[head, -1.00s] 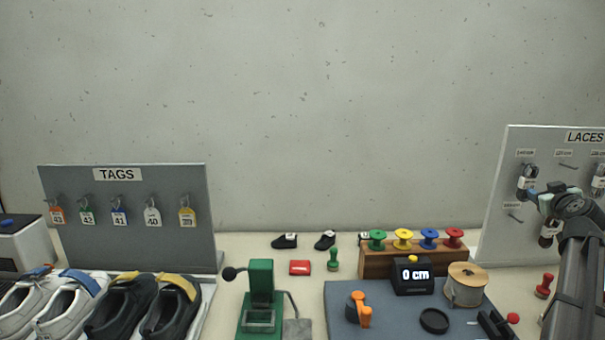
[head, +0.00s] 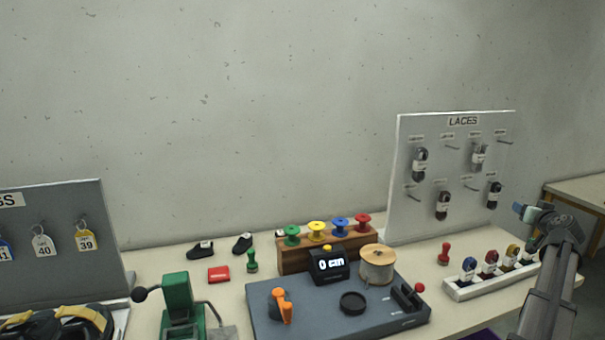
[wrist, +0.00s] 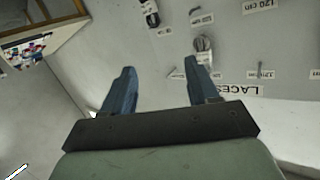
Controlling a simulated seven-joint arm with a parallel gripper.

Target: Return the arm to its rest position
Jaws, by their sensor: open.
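My gripper (head: 527,212) is at the right of the head view, raised in front of the right end of the LACES board (head: 404,225). In the wrist view my gripper (wrist: 158,80) shows two blue fingers spread apart with nothing between them. The board (wrist: 120,60) shows upside down behind the fingers there. A lace bundle (wrist: 203,48) hangs on a peg beyond the right finger, apart from it as far as I can tell. My arm comes up from the lower right of the head view.
A white rack (head: 459,292) with several coloured lace bundles stands just left of my arm. A grey platform (head: 262,310) with a 0 cm display (head: 329,265) and a spool (head: 376,264) is in the middle. A second table (head: 580,190) is at the far right. The air above the bench is free.

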